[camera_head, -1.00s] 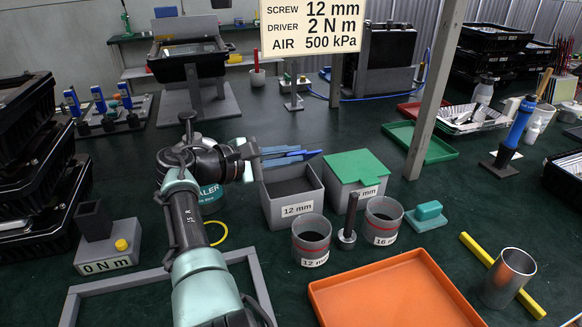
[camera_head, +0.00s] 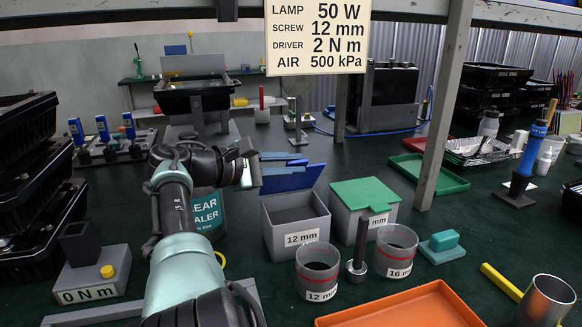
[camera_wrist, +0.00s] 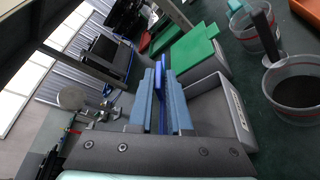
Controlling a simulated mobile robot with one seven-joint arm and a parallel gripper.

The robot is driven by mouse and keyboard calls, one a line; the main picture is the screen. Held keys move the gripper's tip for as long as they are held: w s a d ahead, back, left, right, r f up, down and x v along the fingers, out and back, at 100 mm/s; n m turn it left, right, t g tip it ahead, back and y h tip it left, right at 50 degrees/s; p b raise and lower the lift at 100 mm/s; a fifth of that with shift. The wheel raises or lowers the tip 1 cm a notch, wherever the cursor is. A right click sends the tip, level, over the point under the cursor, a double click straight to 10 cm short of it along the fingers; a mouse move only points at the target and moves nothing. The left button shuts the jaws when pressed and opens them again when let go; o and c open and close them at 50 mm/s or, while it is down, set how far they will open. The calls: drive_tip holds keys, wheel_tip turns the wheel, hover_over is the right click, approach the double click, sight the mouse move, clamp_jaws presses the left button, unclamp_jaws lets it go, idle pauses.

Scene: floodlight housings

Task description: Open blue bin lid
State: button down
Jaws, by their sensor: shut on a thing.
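The blue lid (camera_head: 294,180) stands tilted up at the back edge of the grey bin labelled 12 mm (camera_head: 283,238), whose top is open. My gripper (camera_head: 288,160) reaches in from the left and is shut on the lid. In the wrist view, the lid (camera_wrist: 163,75) shows as a thin blue plate between my two grey-blue fingers (camera_wrist: 160,95). The open grey bin (camera_wrist: 212,108) lies to the right of the fingers there. The fingers hide part of the lid.
A grey bin with a shut green lid (camera_head: 364,193) stands close to the right. Clear cups (camera_head: 318,270) (camera_head: 396,250) and a grey post (camera_head: 360,240) stand in front. A teal sealer can (camera_head: 207,214) is behind my arm. An orange tray (camera_head: 400,310) is at the front.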

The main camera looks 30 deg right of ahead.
drive_tip(key=shift+w+a+r, duration=0.1)
drive_tip(key=shift+w, duration=0.05)
drive_tip(key=c, duration=1)
unclamp_jaws()
drive_tip(key=shift+o, duration=0.2)
drive_tip(key=shift+a+r+p, duration=0.3)
drive_tip(key=shift+a+p, duration=0.3)
drive_tip(key=shift+p, duration=0.3)
drive_tip(key=p+v, duration=0.2)
drive_tip(key=v, duration=0.9)
drive_tip(key=shift+a+f+p, duration=0.15)
drive_tip(key=shift+a+p, duration=0.15)
drive_tip(key=shift+p, duration=0.05)
